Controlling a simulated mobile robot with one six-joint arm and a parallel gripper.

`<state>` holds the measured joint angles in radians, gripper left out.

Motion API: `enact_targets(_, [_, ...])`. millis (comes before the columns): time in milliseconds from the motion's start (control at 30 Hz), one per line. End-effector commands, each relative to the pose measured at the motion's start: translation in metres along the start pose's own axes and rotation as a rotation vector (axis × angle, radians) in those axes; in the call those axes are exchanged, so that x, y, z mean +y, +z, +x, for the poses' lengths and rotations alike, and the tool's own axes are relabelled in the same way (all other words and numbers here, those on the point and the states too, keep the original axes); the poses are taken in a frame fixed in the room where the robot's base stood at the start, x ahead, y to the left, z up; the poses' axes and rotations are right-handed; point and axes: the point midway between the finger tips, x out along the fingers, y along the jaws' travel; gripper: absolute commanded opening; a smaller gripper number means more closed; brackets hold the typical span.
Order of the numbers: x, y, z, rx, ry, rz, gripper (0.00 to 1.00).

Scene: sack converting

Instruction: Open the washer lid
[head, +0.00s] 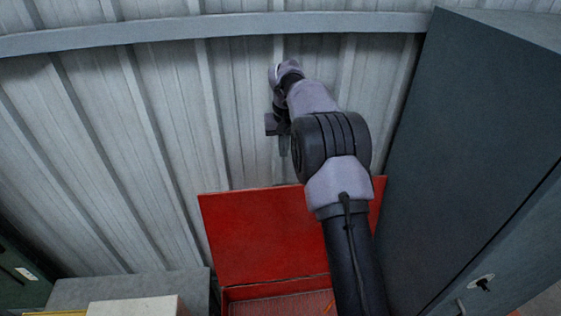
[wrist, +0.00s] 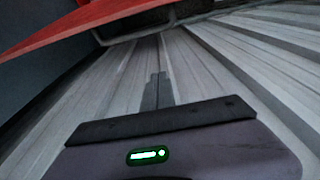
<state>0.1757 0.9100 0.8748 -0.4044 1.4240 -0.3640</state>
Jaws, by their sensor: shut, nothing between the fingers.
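The red washer lid (head: 255,235) stands raised and leans back toward the metal wall in the head view. The red washer body (head: 226,300) is open below it, with part of its inside showing at the bottom edge. My arm hides the right part of the lid and body. My gripper (head: 283,146) is above the lid's top edge, near the wall, with its fingers pointing down. It is shut and empty. In the wrist view the closed fingers (wrist: 156,88) show before the wall, and the red lid (wrist: 75,30) crosses the upper left.
A tall dark grey cabinet (head: 470,130) with a lock stands close on the right. A ribbed metal wall (head: 150,130) with a horizontal rail (head: 220,27) is behind. A grey box (head: 75,291) and a pale box (head: 135,306) sit at lower left.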

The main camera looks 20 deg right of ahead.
Motion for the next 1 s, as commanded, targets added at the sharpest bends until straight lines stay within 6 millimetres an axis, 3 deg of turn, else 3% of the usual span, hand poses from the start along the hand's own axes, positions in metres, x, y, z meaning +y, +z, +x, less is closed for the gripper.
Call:
enact_targets(167, [-0.001, -0.004, 0.015, 0.009, 0.009, -0.028, 0.0])
enact_targets(567, [-0.001, -0.003, 0.101, 0.006, 0.007, -0.022, 0.0])
enact_targets(800, [0.0, 0.029, 0.086, 0.009, 0.007, -0.022, 0.0])
enact_targets(1000, [0.0, 0.035, 0.086, 0.008, 0.006, -0.021, 0.0])
